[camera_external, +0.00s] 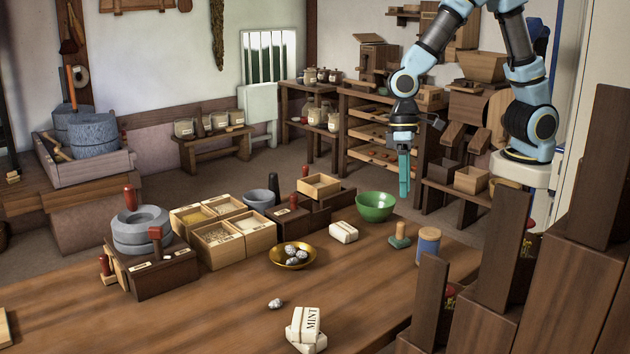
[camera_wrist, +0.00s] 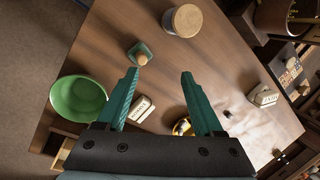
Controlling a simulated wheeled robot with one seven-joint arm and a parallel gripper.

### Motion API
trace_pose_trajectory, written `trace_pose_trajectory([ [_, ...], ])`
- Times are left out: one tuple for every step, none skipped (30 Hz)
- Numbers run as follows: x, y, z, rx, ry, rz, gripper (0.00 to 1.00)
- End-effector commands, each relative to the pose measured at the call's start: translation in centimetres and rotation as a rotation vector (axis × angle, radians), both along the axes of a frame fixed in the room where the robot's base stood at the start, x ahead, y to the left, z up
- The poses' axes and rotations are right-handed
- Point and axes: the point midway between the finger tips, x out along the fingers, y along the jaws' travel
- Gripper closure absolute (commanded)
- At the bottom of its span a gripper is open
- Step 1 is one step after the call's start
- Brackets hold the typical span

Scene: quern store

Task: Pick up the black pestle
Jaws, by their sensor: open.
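A dark upright rod (camera_external: 274,184), which looks like the black pestle, stands at a small grey mortar (camera_external: 256,198) near the back of the table in the external view. Whether it stands inside or just behind the mortar is hard to tell. I cannot make it out in the wrist view. My gripper (camera_external: 404,188) hangs pointing down above the table's right back part, well to the right of the mortar. In the wrist view my gripper (camera_wrist: 159,74) has its teal fingers apart with nothing between them.
Wooden boxes (camera_external: 250,238) and a brass bowl (camera_external: 309,259) lie farther left. Tall dark wooden blocks (camera_external: 505,250) rise at the right.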

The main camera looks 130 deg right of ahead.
Motion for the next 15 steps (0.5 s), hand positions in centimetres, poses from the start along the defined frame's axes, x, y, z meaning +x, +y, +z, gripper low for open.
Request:
trace_pose_trajectory([
  [1.2, -2.7, -0.9, 0.063, 0.008, -0.154, 0.31],
  [1.9, -4.1, -1.2, 0.104, 0.011, -0.245, 0.31],
  [2.7, -6.1, -1.6, 0.161, 0.013, -0.363, 0.31],
  [3.3, -7.7, -1.9, 0.206, 0.011, -0.452, 0.31],
  [3.8, -9.3, -2.1, 0.251, 0.009, -0.539, 0.31],
  [4.5, -11.6, -2.5, 0.314, 0.004, -0.652, 0.31],
  [4.8, -13.4, -2.8, 0.363, -0.002, -0.736, 0.31],
  [5.2, -15.3, -3.0, 0.414, -0.009, -0.818, 0.31],
  [5.4, -17.9, -3.3, 0.483, -0.021, -0.924, 0.31],
  [5.5, -20.0, -3.5, 0.536, -0.034, -1.004, 0.31],
  [5.5, -22.1, -3.7, 0.59, -0.048, -1.08, 0.31],
  [5.3, -24.9, -3.8, 0.662, -0.069, -1.175, 0.31],
  [5.0, -27.0, -3.9, 0.717, -0.086, -1.241, 0.31],
  [4.7, -29.0, -4.0, 0.769, -0.104, -1.301, 0.31],
  [4.1, -31.5, -4.1, 0.836, -0.13, -1.376, 0.31],
])
